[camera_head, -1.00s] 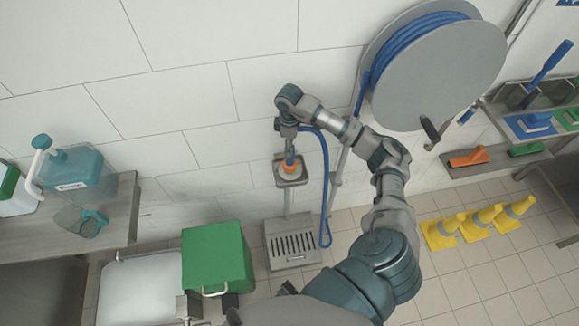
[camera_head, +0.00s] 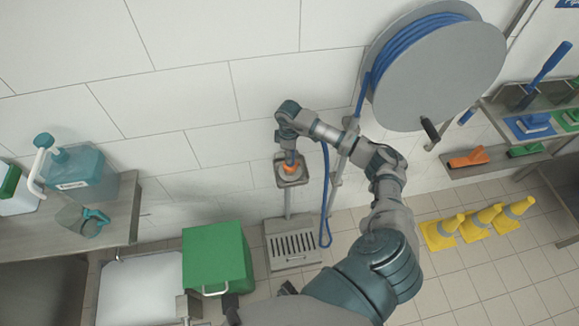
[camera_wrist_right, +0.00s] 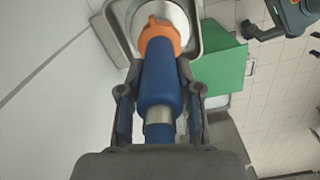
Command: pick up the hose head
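The hose head, blue with an orange collar (camera_head: 291,169), stands nose down in a small metal holder (camera_head: 282,182) on a post against the wall. In the right wrist view the hose head (camera_wrist_right: 160,85) runs between my right gripper's two fingers (camera_wrist_right: 160,98), with its orange end in the holder's bowl. Narrow gaps seem to show between the fingers and the blue body, so the gripper looks open around it. In the head view my right gripper (camera_head: 290,155) hides most of the hose head. Part of my left gripper (camera_wrist_right: 263,30) shows in the right wrist view; its opening is unclear.
A blue hose (camera_head: 325,200) hangs from a grey reel (camera_head: 440,75). A green box (camera_head: 215,255) and a white basin (camera_head: 140,290) are at lower left. A teal canister (camera_head: 80,180) stands on the left shelf. Yellow cones (camera_head: 480,220) stand on the floor at right.

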